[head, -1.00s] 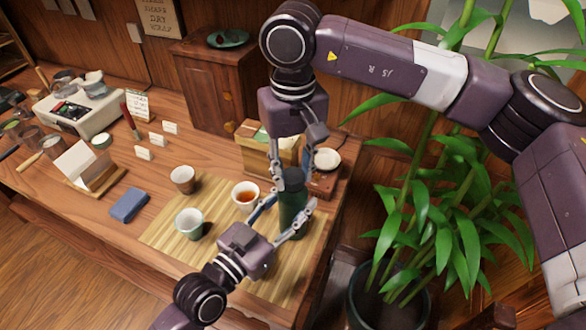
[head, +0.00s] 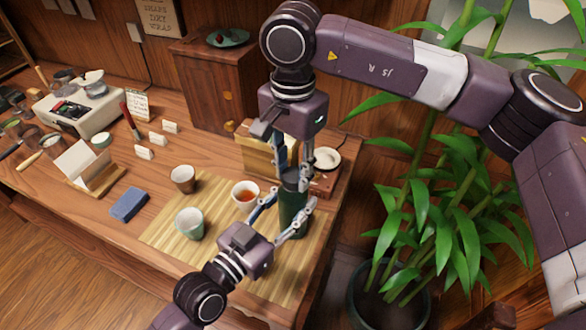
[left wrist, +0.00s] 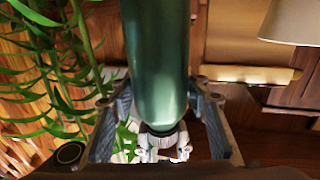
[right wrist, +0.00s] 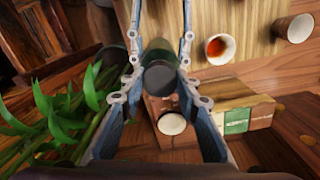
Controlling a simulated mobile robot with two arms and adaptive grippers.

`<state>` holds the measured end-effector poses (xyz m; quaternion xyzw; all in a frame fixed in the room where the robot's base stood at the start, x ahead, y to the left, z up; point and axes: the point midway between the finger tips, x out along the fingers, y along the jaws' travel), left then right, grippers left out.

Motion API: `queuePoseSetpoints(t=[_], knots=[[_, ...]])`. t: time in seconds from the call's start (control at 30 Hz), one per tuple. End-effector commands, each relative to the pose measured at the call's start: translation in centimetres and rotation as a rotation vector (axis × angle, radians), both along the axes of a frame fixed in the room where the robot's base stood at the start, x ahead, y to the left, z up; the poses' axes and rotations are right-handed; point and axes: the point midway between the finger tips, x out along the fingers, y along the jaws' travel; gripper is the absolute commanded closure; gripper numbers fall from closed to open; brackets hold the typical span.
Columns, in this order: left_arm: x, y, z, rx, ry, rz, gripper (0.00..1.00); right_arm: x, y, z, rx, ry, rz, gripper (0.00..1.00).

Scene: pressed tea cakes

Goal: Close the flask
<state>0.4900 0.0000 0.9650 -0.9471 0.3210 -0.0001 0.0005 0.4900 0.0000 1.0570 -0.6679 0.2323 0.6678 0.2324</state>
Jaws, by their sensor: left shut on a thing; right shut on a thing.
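The dark green flask (head: 292,218) stands upright near the right end of the bamboo mat (head: 215,258). My left gripper (head: 291,205) is shut on its body from the front; the flask also fills the middle of the left wrist view (left wrist: 158,60). My right gripper (head: 299,182) comes down from above and is shut on the dark cap (right wrist: 160,78) at the flask's mouth. The cap lines up with the flask, and the fingers partly cover it. I cannot tell whether the cap is fully seated.
A cup of tea (head: 245,192), a pale green cup (head: 190,223) and a brown cup (head: 183,179) stand left of the flask. A box (head: 258,153) stands behind. A leafy plant (head: 435,215) is right of the table. A blue cloth (head: 129,204) lies left of the mat.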

Motion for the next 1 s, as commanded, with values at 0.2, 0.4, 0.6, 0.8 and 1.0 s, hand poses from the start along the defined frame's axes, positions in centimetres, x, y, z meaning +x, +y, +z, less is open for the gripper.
queuePoseSetpoints(t=[0.2, 0.4, 0.6, 0.8, 1.0], knots=[[-0.01, 0.0, -0.08, 0.001, 0.002, 0.0, 1.0, 0.02, -0.01, 0.0, 0.001, -0.001, -0.361, 0.99], [-0.01, 0.0, -0.08, 0.001, 0.002, 0.0, 1.0, 0.01, 0.0, -0.02, 0.001, -0.001, -0.694, 0.99], [-0.01, 0.0, -0.08, 0.001, 0.002, 0.0, 1.0, 0.01, 0.0, -0.04, 0.001, -0.001, -1.026, 0.99], [-0.02, -0.01, -0.08, 0.002, 0.001, 0.0, 1.0, 0.02, 0.02, -0.05, 0.002, 0.0, -1.358, 0.99], [-0.02, -0.01, -0.08, 0.002, 0.001, -0.001, 1.0, 0.02, 0.03, -0.07, 0.002, 0.0, -1.69, 0.99]])
